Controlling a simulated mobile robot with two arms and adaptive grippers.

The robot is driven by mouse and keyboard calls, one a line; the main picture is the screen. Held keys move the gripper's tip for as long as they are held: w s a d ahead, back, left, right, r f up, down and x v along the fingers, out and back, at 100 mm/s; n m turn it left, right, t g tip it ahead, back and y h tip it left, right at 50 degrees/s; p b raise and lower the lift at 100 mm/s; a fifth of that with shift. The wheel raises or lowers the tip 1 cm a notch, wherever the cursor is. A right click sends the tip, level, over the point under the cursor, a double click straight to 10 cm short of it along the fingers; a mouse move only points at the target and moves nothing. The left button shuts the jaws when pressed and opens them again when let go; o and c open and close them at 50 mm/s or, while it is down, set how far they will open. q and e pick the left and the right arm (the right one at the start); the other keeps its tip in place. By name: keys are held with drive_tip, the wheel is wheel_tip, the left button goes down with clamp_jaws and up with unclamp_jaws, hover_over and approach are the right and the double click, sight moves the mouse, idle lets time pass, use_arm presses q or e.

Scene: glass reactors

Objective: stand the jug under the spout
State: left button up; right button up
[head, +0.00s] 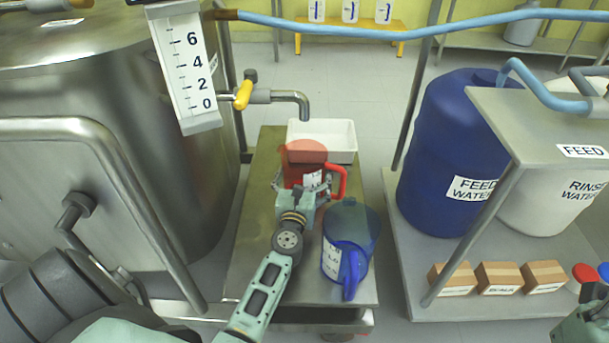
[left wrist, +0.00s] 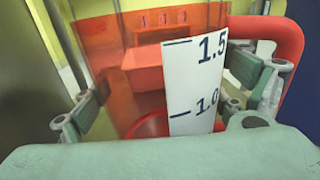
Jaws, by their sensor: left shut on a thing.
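My left gripper (head: 306,184) is shut around a see-through red jug (head: 303,153) with a red handle on its right side. In the left wrist view the jug's red wall (left wrist: 112,85) and white scale strip (left wrist: 195,85) stand between the fingers. The jug looks upright. It overlaps the near edge of the white tray (head: 340,156); I cannot tell whether its base touches anything. The bent metal spout (head: 303,103) with a yellow tap handle comes from the steel vessel, farther back and above the jug. A blue jug (head: 348,228) stands on the steel stand, right of my gripper.
The steel vessel (head: 180,150) fills the left, with a scale plate (head: 185,65) in front. The steel stand (head: 258,215) has bare room at its left. A blue feed water drum (head: 445,150) and small boxes (head: 497,277) are at right. Part of my right arm shows lower right.

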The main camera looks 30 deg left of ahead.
use_arm(q)
drive_tip(key=shift+f, duration=0.15)
drive_tip(key=o, duration=1.2)
drive_tip(key=shift+c, duration=0.2)
drive_tip(key=v, duration=0.7)
drive_tip(key=shift+s, duration=0.25)
